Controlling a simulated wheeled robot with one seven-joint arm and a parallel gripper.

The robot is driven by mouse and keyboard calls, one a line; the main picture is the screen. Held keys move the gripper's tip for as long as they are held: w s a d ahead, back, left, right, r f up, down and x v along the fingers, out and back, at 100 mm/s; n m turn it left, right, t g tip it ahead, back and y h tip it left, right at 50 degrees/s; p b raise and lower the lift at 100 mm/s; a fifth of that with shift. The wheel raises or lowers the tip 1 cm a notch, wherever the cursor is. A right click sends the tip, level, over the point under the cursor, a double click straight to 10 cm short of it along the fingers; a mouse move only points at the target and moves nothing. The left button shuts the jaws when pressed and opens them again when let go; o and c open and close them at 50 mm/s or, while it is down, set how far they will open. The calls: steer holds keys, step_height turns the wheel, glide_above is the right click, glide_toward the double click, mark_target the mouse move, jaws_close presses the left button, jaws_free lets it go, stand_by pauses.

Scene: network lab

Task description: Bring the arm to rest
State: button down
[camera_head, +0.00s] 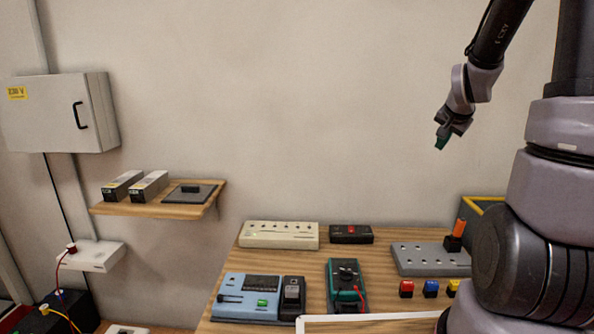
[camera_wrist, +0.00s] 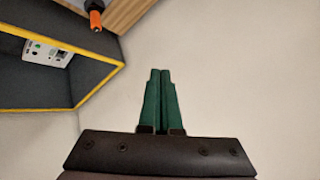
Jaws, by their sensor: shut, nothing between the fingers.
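My arm shows at the right of the head view, bent, with its forearm reaching down from the top edge. My gripper (camera_head: 441,142) hangs in free air in front of the bare wall, above the back of the wooden bench. In the wrist view its two green fingers (camera_wrist: 161,72) lie side by side, shut with nothing between them. The gripper touches nothing.
The wooden bench (camera_head: 300,269) carries a blue device (camera_head: 247,298), a green-edged meter (camera_head: 346,285) and a grey block (camera_head: 430,260). A yellow-edged dark bin (camera_wrist: 105,78) is near the gripper. A shelf (camera_head: 150,208) and cabinet (camera_head: 60,113) are on the left wall.

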steer(key=s+a+r+n+y, duration=0.1)
steer(key=s+a+r, duration=0.3)
steer(key=s, duration=0.4)
steer(key=s+a+r+n+y, duration=0.1)
steer(key=s+a+r+n, duration=0.2)
steer(key=s+a, duration=0.4)
steer(key=s+a+r+n+y, duration=0.2)
steer(key=s+a+r, duration=0.3)
steer(key=s, duration=0.4)
steer(key=shift+s+a+r+g, duration=0.2)
steer(key=shift+s+a+g, duration=0.05)
steer(key=shift+s+g, duration=0.15)
